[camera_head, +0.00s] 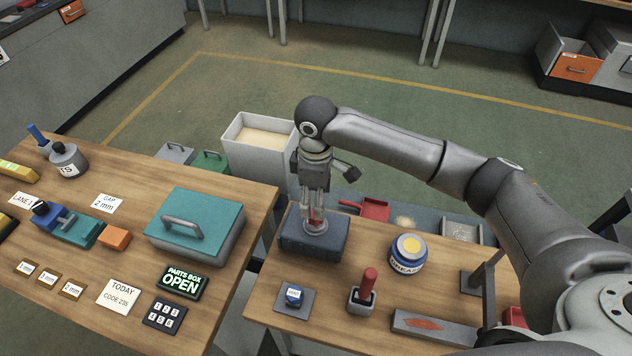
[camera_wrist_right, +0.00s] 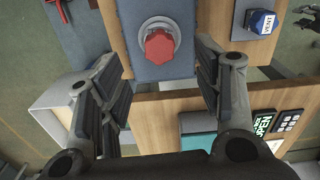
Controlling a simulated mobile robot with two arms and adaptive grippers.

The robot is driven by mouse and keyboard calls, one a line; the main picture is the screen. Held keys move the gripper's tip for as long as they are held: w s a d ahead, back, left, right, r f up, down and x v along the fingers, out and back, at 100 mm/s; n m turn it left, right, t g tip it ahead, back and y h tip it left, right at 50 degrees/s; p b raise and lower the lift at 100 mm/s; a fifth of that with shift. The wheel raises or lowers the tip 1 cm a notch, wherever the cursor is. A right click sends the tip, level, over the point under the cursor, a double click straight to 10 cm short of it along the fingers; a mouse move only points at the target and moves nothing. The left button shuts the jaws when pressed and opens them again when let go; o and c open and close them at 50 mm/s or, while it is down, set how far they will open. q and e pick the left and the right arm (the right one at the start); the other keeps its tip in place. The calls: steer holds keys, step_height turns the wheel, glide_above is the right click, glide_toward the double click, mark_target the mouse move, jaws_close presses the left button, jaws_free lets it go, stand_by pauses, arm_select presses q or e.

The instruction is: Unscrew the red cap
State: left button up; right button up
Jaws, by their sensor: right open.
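The red cap (camera_head: 317,213) sits on a round grey collar on top of a dark blue-grey block (camera_head: 300,243) on the right-hand table. In the right wrist view the hexagonal red cap (camera_wrist_right: 160,46) shows at the top centre, on the same block (camera_wrist_right: 138,14). My right gripper (camera_head: 314,212) points down over it. Its fingers (camera_wrist_right: 157,58) are open, one on each side of the cap, with gaps visible. I cannot tell how far down they reach. My left gripper is not in view.
A blue VENT cap (camera_head: 293,295), a red-handled peg in a holder (camera_head: 367,282), a GREASE jar (camera_head: 409,252) and a grey tray (camera_head: 432,327) stand near the block. A teal-lidded box (camera_head: 205,222) is on the left table. A gap separates the tables.

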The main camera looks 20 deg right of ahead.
steer(key=shift+f+p, duration=0.45)
steer(key=shift+f, duration=2.7)
steer(key=c, duration=1.2)
steer(key=shift+r+n+p, duration=0.2)
steer(key=shift+n+p, duration=0.35)
steer(key=shift+n, duration=0.45)
steer(key=shift+n+p, duration=0.35)
steer(key=shift+n, duration=0.85)
steer(key=shift+w+f+n, duration=0.1)
steer(key=shift+f+n, duration=0.05)
steer(key=shift+n, duration=1.15)
